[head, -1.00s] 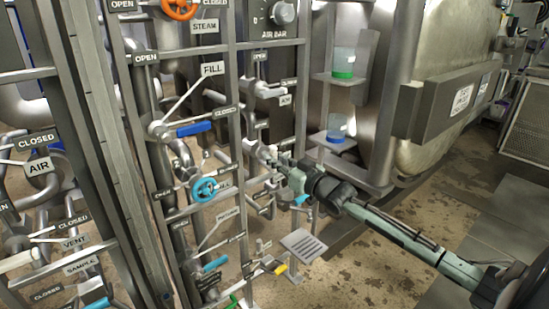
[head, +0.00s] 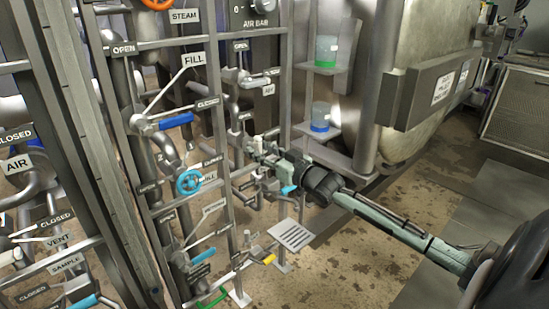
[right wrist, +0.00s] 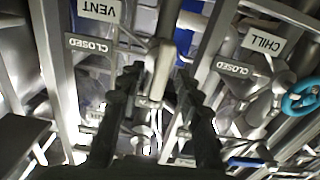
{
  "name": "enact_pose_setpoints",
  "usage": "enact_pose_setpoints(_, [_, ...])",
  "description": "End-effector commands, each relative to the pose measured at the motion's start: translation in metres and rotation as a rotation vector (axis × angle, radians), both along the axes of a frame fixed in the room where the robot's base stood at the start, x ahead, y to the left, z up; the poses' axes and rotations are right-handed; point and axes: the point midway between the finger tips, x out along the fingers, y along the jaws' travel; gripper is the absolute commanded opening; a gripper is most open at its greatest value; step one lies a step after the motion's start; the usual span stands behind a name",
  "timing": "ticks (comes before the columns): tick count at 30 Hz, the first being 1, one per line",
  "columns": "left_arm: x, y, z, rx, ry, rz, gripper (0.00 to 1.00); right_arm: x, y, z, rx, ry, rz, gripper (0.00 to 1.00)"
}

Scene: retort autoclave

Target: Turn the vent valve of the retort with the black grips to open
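My right gripper (head: 257,156) reaches into the pipework of the middle rack in the head view. In the right wrist view its two black fingers (right wrist: 158,78) are apart, on either side of a pale lever handle (right wrist: 162,66) that points toward the camera. I cannot tell whether either finger touches it. An upside-down VENT label (right wrist: 101,9) and a CLOSED label (right wrist: 88,50) are left of the handle. In the head view my gripper hides most of this valve. No black grip can be made out on the handle. My left gripper is not in view.
A blue handwheel (head: 189,182) and a blue-gripped FILL lever (head: 176,120) are left of my gripper. A CHILL label (right wrist: 263,38) shows in the right wrist view. The floor (head: 385,240) at right is open.

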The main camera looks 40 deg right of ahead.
Motion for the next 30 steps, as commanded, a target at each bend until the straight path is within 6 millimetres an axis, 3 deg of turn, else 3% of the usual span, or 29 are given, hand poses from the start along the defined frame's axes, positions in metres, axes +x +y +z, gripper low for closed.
enact_pose_setpoints(15, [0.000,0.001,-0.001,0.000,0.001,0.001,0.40,-0.092,-0.007,-0.001,-0.001,0.004,0.000,0.34])
enact_pose_setpoints(21, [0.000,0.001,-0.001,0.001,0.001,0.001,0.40,-0.108,-0.009,0.000,-0.001,0.001,0.000,0.34])
enact_pose_setpoints(30, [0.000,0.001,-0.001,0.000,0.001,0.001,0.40,-0.110,-0.009,0.000,-0.001,0.000,0.000,0.34])
